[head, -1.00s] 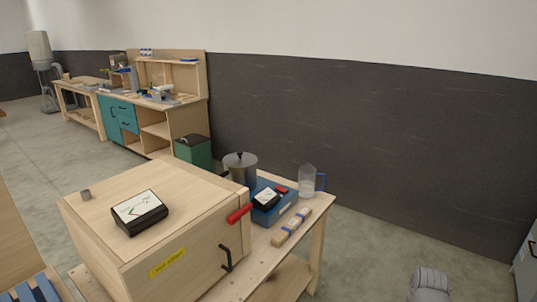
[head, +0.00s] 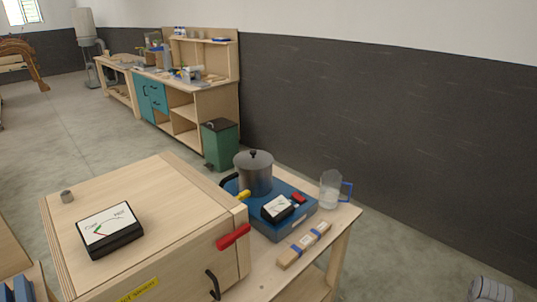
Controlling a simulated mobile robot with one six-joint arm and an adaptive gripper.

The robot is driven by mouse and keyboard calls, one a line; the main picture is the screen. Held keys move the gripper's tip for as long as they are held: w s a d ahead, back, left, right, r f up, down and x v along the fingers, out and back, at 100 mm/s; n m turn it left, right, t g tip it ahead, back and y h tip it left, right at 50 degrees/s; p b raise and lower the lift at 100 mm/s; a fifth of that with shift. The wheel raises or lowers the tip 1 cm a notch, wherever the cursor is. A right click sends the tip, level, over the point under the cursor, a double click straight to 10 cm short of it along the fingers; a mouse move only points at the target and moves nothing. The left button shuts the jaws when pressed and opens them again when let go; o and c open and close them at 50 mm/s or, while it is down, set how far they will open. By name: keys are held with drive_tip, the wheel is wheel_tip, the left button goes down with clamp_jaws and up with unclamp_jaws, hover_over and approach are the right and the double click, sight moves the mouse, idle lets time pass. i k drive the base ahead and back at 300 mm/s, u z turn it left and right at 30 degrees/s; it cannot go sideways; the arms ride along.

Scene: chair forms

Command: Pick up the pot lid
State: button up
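The pot lid (head: 253,155) is dark with a black knob on top. It sits on the grey metal pot (head: 254,178), which stands on the blue hot-plate unit (head: 273,229) on the wooden bench. Part of my arm (head: 489,291) shows at the bottom right edge. The gripper's fingers are not seen, and nothing touches the lid.
A large wooden box (head: 150,225) with a dial gauge (head: 109,228) and a red handle stands in front and left of the pot. A clear jug (head: 331,190) with a blue handle and a wooden block (head: 304,245) are to the right. A green bin (head: 219,144) stands behind.

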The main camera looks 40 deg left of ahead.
sight(249, 160)
drive_tip(key=u, duration=0.2)
drive_tip(key=i, duration=0.7)
drive_tip(key=u, duration=0.8)
drive_tip(key=i, duration=0.7)
drive_tip(key=u, duration=0.45)
drive_tip(key=k, duration=0.95)
drive_tip(key=u, duration=0.15)
drive_tip(key=i, duration=0.6)
